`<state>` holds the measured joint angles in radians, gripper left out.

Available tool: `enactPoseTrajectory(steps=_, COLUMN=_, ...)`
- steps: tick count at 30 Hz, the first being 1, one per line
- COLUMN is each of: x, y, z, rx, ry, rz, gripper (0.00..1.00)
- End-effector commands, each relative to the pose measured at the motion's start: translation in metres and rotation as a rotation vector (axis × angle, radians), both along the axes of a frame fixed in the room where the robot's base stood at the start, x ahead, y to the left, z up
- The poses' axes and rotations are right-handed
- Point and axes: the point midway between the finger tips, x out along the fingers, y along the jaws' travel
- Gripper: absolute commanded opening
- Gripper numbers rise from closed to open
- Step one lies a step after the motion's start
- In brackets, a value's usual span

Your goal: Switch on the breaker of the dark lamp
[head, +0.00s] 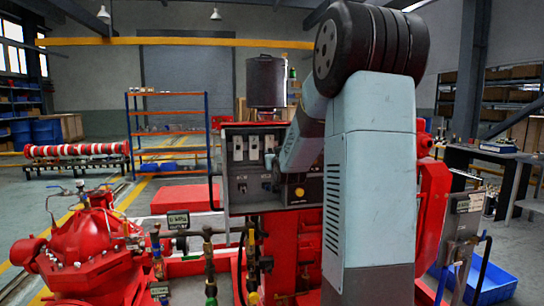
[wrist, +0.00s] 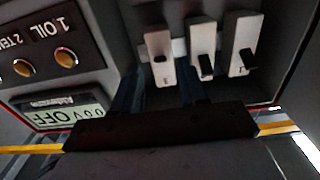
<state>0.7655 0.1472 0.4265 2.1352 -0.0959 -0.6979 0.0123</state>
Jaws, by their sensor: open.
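Three white breakers sit in a row on the dark control panel (wrist: 105,20). Two amber lamps (wrist: 65,60) (wrist: 22,67) are at left; which is dark is unclear. The head view shows the panel (head: 240,190) with my arm partly covering it.
A display (wrist: 62,112) with upside-down text reading OFF sits below the lamps. In the head view a yellow round button (head: 299,192) is on the panel's right. Red pump machinery (head: 85,250) stands at left, with pipes and valves in front of the panel.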

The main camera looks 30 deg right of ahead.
Motion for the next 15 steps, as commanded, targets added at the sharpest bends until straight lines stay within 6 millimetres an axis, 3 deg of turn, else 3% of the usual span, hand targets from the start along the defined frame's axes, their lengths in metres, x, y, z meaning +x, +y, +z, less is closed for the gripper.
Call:
enactPoseTrajectory(steps=6, x=0.023, y=-0.007, z=-0.001, rx=0.002, ry=0.000, rz=0.000, gripper=0.43)
enactPoseTrajectory(steps=15, x=0.031, y=-0.008, z=0.000, rx=0.000, ry=0.001, rz=0.001, gripper=0.43)
